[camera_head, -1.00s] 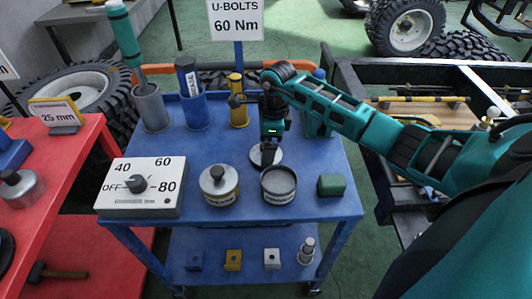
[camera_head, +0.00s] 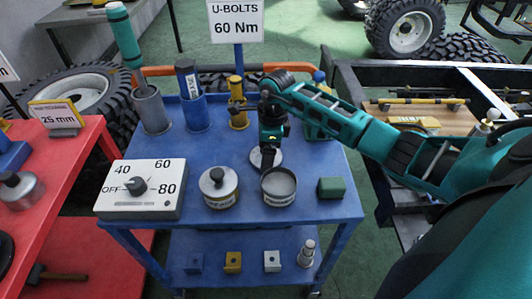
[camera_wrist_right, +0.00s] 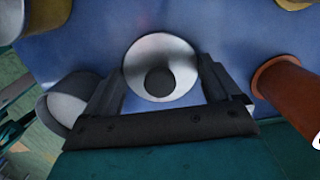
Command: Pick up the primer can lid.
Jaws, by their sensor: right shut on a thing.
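The primer can lid (camera_head: 278,157) is a round silver disc with a dark knob, on the blue cart top behind an open grey can (camera_head: 278,188). My right gripper (camera_head: 267,160) reaches down over the lid from the right and is shut on it. The exact finger contact is hard to see. The lid looks level, and I cannot tell whether it is clear of the cart top. My left gripper is not in view.
A lidded can (camera_head: 220,188) stands left of the open can, and a green block (camera_head: 331,187) stands right. A dial box (camera_head: 140,190) sits at the front left. Blue (camera_head: 195,112) and yellow (camera_head: 238,117) holders stand behind. The cart top (camera_head: 185,150) is clear left of the lid.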

